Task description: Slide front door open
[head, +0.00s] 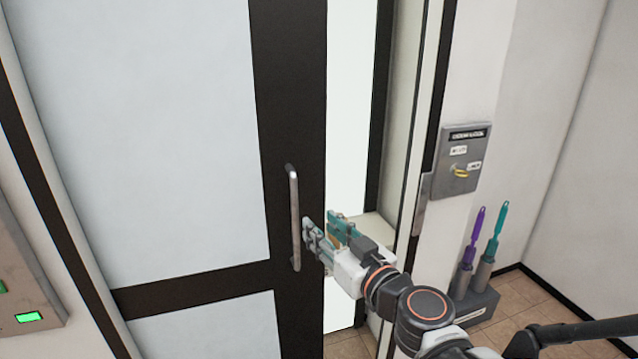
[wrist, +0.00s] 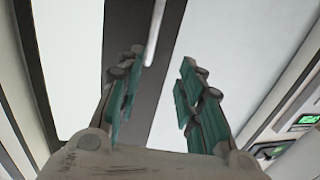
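The front door (head: 262,130) has a dark frame and pale panels. It stands partly open, with a bright gap (head: 351,110) between its right edge and the jamb. A vertical metal bar handle (head: 295,220) is on its dark right stile. My gripper (head: 322,222) is just right of the handle's lower half, with its teal-padded fingers spread and nothing held. In the wrist view the handle (wrist: 155,36) shows beyond the open fingertips (wrist: 161,60), nearer the left one. I cannot tell whether a finger touches the handle or the door edge.
A grey door-lock box (head: 462,160) with a yellow key is on the wall to the right. Purple and teal brushes stand in a grey holder (head: 476,305) on the tiled floor. A grey panel with a green light (head: 28,317) is at the lower left.

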